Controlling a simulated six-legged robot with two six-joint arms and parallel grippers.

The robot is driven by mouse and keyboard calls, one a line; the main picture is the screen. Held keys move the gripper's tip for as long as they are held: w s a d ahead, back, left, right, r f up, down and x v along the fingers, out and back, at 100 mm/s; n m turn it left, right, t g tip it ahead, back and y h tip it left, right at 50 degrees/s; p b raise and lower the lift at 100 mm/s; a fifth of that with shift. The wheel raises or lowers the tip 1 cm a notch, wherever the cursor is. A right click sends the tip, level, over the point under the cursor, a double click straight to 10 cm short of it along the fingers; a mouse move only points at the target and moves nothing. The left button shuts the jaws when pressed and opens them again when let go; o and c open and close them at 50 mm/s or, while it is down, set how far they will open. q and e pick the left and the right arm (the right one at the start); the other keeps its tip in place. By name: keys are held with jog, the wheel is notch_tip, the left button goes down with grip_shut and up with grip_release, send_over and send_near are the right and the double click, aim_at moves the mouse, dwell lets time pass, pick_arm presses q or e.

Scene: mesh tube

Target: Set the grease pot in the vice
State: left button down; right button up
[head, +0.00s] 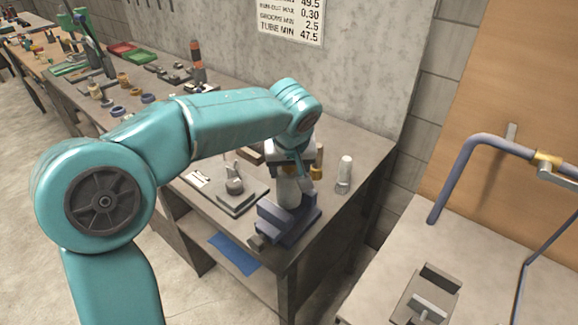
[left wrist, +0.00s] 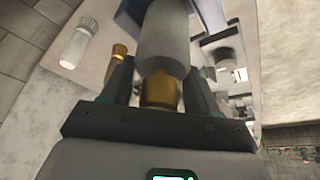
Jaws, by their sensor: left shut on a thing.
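The grease pot (head: 288,193) looks like a pale grey cylinder; in the left wrist view its grey body (left wrist: 163,38) has a brass end (left wrist: 159,89). My left gripper (head: 292,166) points down over the vice and is shut on the pot. In the left wrist view its fingers (left wrist: 160,80) stand on both sides of the brass end. The blue vice (head: 300,232) stands at the bench corner, and the pot's lower end is at its jaws. I cannot tell whether the pot rests on the vice floor. My right gripper is not in view.
The bench's front edge is close. A pale table (head: 390,270) stands at right.

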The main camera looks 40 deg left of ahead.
pick_arm(q)
jog(key=shift+f+b, duration=1.25)
jog(key=shift+f, duration=0.15)
dwell(0.9)
jog(key=shift+c, duration=0.9)
grip_release()
jog(key=p+v, duration=0.1)
jog(key=v, duration=1.5)
jog(key=shift+r+p, duration=0.2)
jog(key=shift+p, duration=0.1)
jog(key=shift+s+d, duration=0.1)
jog(key=shift+s, duration=0.1)
